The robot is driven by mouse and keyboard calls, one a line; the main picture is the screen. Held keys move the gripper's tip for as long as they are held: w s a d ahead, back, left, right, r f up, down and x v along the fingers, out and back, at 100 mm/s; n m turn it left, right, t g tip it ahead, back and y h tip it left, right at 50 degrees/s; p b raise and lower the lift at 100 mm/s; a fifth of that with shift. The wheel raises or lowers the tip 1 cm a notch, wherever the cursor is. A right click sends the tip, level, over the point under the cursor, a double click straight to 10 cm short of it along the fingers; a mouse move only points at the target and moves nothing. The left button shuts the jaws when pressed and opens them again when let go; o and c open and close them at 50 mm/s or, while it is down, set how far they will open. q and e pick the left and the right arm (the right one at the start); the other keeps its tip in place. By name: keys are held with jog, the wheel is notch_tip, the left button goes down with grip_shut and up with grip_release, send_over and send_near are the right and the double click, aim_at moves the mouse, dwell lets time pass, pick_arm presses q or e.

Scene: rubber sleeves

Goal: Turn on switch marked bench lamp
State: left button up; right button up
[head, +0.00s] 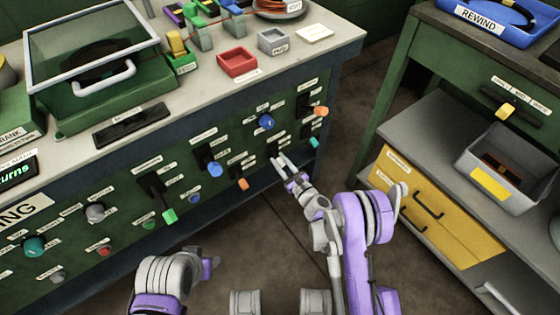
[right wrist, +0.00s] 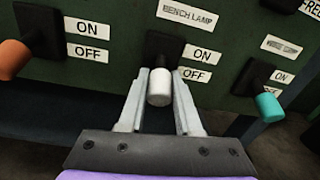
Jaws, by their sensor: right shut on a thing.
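The bench lamp switch (right wrist: 163,47) has a dark plate under a "BENCH LAMP" label (right wrist: 187,13). Its lever ends in a white knob (right wrist: 159,88), which hangs low, below the level of the OFF label (right wrist: 190,74); the ON label (right wrist: 201,53) is above that. My right gripper (right wrist: 159,92) has one finger on each side of the white knob and is shut on it. In the head view the right gripper (head: 280,160) reaches the bench's front panel, and the knob is hard to make out there. My left gripper (head: 210,266) is low in the head view, away from the panel; its fingers are unclear.
An orange-tipped lever (right wrist: 14,58) is left of the switch and a teal-tipped lever (right wrist: 268,106) is right of it. Several other knobs and levers cover the panel. A green cabinet with a yellow drawer front (head: 425,210) stands at right. Open floor (head: 265,250) lies between.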

aim_at(277, 155)
grip_shut()
jog(key=shift+r, duration=0.1)
jog(key=shift+s+r+g+h+p, duration=0.1)
jog(key=shift+r+g+h+p, duration=0.5)
jog(key=shift+g+p, duration=0.4)
jog(key=g+h, duration=0.1)
jog(key=r+g+p, duration=0.1)
jog(key=shift+g+h, duration=0.3)
jog(key=shift+h, duration=0.1)
jog(key=shift+r+g+h+p, duration=0.35)
jog(key=shift+g+h+p, duration=0.2)
jog(key=shift+g+h, duration=0.35)
